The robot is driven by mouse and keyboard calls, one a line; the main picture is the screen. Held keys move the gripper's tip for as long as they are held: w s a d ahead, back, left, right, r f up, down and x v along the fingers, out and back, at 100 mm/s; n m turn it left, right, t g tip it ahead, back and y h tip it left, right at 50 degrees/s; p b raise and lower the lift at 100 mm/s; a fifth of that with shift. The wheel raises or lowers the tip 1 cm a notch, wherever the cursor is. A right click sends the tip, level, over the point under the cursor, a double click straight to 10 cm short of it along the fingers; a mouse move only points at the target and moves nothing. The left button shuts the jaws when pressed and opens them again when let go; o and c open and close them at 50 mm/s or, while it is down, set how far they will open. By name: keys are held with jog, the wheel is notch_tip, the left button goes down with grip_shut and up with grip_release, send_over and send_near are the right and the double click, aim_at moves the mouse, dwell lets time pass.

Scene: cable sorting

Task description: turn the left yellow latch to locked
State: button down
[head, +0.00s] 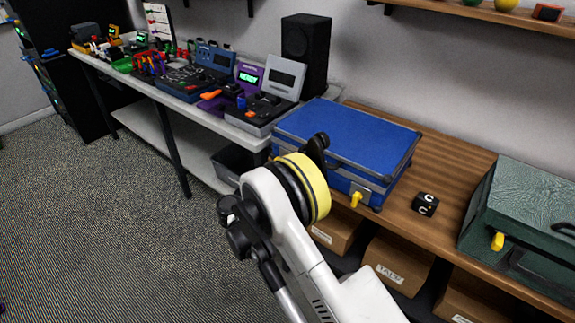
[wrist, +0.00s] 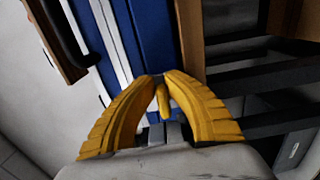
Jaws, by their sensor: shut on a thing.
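A blue case (head: 345,140) lies closed on the wooden bench, and its blue side also fills the upper middle of the wrist view (wrist: 150,40). One yellow latch (head: 356,199) hangs at the right of its front in the head view. The left part of its front is hidden there behind my arm. In the wrist view my gripper (wrist: 160,78) has its yellow fingers closed in around a small yellow latch (wrist: 164,102), which sits between them against the case. The fingertips themselves are not clear in the head view.
A green case (head: 530,215) with its own yellow latch (head: 497,241) stands at the right of the bench (head: 455,178). A small black cube (head: 425,204) lies between the cases. Cardboard boxes (head: 398,265) sit below. A table with several devices stands at the left.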

dwell(0.3)
jog(key=c, duration=1.4)
grip_release()
jog(key=v, duration=1.2)
jog(key=shift+a, duration=0.1)
